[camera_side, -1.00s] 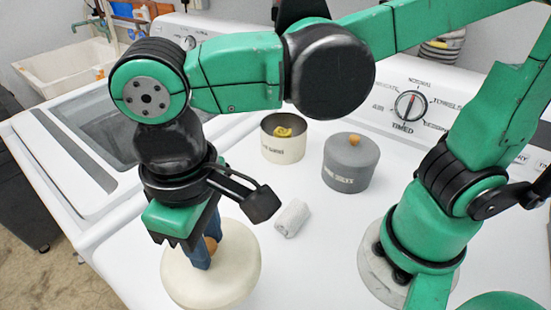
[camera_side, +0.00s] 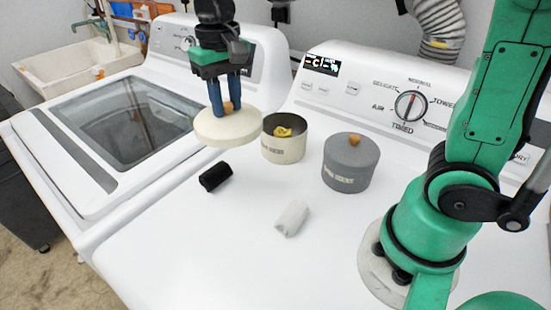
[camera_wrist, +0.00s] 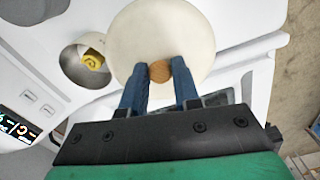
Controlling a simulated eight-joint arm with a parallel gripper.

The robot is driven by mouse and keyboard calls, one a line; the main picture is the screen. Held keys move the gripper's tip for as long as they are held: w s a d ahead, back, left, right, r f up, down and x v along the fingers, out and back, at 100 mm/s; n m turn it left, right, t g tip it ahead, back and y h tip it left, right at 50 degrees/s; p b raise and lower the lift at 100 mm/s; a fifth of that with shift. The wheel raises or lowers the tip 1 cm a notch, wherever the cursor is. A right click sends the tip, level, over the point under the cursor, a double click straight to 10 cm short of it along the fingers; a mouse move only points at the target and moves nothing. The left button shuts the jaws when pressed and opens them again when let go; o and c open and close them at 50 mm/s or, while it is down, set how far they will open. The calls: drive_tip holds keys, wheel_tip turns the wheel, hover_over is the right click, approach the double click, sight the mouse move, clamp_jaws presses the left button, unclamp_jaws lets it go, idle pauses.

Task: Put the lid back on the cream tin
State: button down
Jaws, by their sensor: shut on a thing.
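The open cream tin (camera_side: 284,148) stands upright on the white machine top, with something yellow (camera_side: 283,132) inside. My gripper (camera_side: 226,108) is shut on the wooden knob of the round cream lid (camera_side: 228,128). It holds the lid raised, to the left of the tin in the side view. In the wrist view the lid (camera_wrist: 150,30) hangs from the blue fingers (camera_wrist: 160,75) by its knob. The tin (camera_wrist: 78,62) shows beside the lid there, with the yellow thing visible in its uncovered mouth.
A grey tin (camera_side: 350,163) with its lid on stands right of the cream tin. A black roll (camera_side: 215,177) and a white roll (camera_side: 292,218) lie in front.

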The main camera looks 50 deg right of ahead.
drive_tip(key=d+f+m, duration=0.3)
drive_tip(key=d+m, duration=0.2)
drive_tip(key=d, duration=1.1)
drive_tip(key=shift+w+f, duration=0.15)
drive_tip(key=shift+f, duration=2.85)
drive_tip(key=shift+f, duration=0.15)
drive_tip(key=shift+c, duration=0.4)
unclamp_jaws()
wheel_tip(320, 180, up, 7)
